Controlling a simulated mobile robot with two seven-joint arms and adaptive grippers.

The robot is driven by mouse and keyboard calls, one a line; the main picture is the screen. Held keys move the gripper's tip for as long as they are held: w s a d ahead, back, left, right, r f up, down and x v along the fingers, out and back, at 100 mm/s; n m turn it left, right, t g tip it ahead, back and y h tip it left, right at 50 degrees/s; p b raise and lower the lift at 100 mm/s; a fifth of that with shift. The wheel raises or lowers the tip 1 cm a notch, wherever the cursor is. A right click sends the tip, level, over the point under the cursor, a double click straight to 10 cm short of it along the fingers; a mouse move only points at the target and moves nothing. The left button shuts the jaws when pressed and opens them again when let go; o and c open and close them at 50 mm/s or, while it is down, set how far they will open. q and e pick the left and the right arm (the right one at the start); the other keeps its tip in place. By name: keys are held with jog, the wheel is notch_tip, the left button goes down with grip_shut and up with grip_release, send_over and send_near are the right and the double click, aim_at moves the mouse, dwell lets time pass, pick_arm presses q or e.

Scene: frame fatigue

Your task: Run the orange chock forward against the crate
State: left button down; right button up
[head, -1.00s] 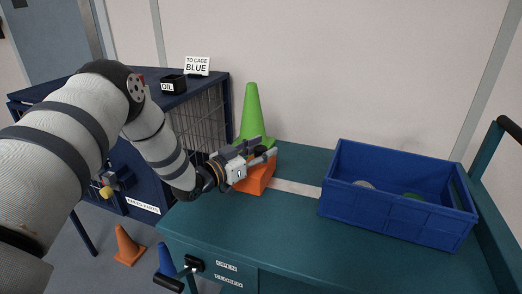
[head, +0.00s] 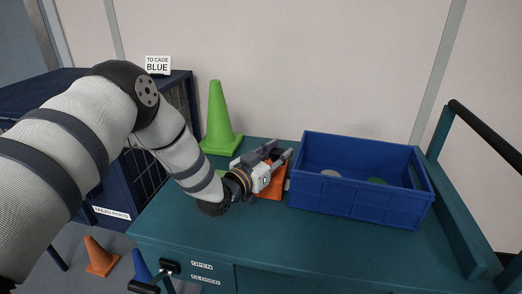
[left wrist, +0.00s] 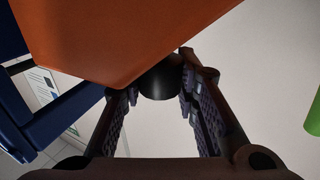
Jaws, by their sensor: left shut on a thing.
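The orange chock (head: 274,190) stands on the teal bench top (head: 240,230), partly hidden behind my left gripper (head: 279,156). It is right beside the left end of the blue crate (head: 350,196); I cannot tell whether they touch. In the left wrist view, my left gripper (left wrist: 157,85) is shut on a black round knob (left wrist: 160,82) by the orange chock (left wrist: 110,35). The blue crate also shows at the left edge there (left wrist: 50,125). My right gripper is not in view.
A green cone (head: 217,125) stands at the back of the bench, left of the chock. The crate holds a pale round thing (head: 330,173) and a green one. A dark rail (head: 485,130) edges the right side.

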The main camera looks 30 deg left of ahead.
pick_arm(q)
jog(key=c, duration=1.2)
grip_release()
jog(key=v, duration=1.2)
